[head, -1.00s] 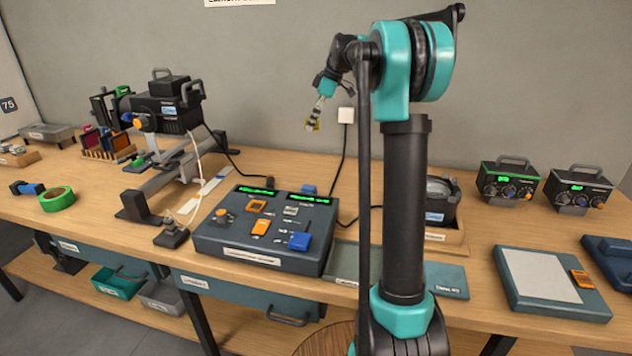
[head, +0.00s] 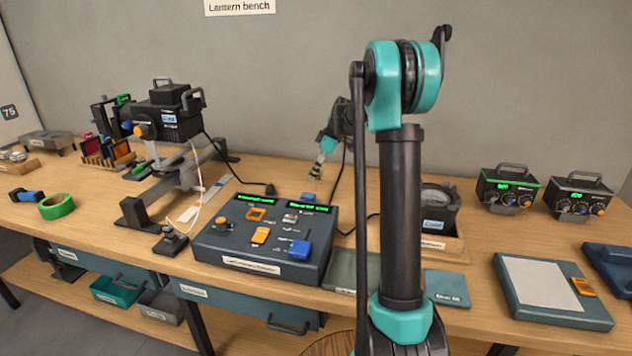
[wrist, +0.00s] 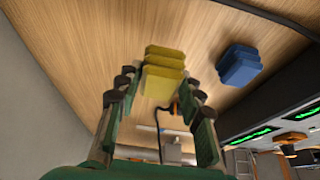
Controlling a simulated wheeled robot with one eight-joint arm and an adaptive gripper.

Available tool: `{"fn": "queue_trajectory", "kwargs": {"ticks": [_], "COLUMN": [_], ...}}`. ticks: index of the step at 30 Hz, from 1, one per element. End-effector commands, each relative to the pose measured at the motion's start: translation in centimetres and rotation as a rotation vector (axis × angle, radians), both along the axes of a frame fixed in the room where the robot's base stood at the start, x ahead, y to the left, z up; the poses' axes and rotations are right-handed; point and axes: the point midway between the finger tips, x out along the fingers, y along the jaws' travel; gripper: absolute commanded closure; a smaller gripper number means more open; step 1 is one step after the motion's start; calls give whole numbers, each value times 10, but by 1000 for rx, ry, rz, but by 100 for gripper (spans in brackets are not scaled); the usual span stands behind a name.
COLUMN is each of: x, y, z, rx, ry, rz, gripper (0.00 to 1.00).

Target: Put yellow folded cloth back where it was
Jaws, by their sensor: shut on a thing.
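The yellow folded cloth (wrist: 163,72) shows as a stack of layers between my fingertips in the wrist view, with wood bench top beyond it. In the head view the cloth (head: 317,181) is a small yellow patch at the end of my gripper (head: 319,172). My gripper (wrist: 158,92) is shut on the cloth and points down above the rear of the bench, behind the control desk. A blue folded cloth (wrist: 240,66) lies on the bench to the right in the wrist view; it also shows behind the desk in the head view (head: 309,198).
The dark control desk (head: 262,256) with green displays stands just in front of the blue cloth. Black cables cross the bench near my gripper. A lamp rig (head: 165,125) stands to the left and a lens in a tray (head: 450,245) to the right.

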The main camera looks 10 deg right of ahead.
Motion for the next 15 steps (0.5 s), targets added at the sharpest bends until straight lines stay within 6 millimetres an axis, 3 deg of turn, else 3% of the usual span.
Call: {"fn": "queue_trajectory", "kwargs": {"ticks": [5, 12, 15], "x": [0, 0, 0], "y": [0, 0, 0], "z": [-10, -40, -42], "rx": [0, 0, 0], "ry": [0, 0, 0], "rz": [0, 0, 0], "gripper": [90, 90, 90]}}
